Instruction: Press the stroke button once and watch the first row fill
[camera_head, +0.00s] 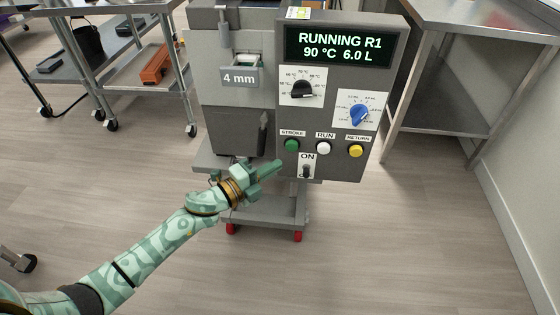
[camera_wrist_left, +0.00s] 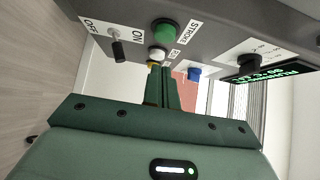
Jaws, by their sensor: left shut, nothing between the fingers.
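The green STROKE button (camera_head: 291,145) sits at the left of the button row on the grey control panel (camera_head: 345,172). It also shows in the wrist view (camera_wrist_left: 165,31), not covered by the fingers. My left gripper (camera_head: 277,164) is shut and empty, its tip just below and left of the green button in the head view. In the wrist view my shut fingers (camera_wrist_left: 160,70) point toward the panel, apart from the green button. The display (camera_head: 338,47) reads RUNNING R1, 90 °C, 6.0 L. No mould row being filled is visible. My right gripper is not in view.
The white RUN button (camera_head: 323,148) and yellow RETURN button (camera_head: 356,151) are right of STROKE. The ON switch (camera_head: 306,171) is below, close to my fingertips. A black dial (camera_head: 302,90) and blue dial (camera_head: 359,115) sit above. A steel table (camera_head: 455,20) stands at right.

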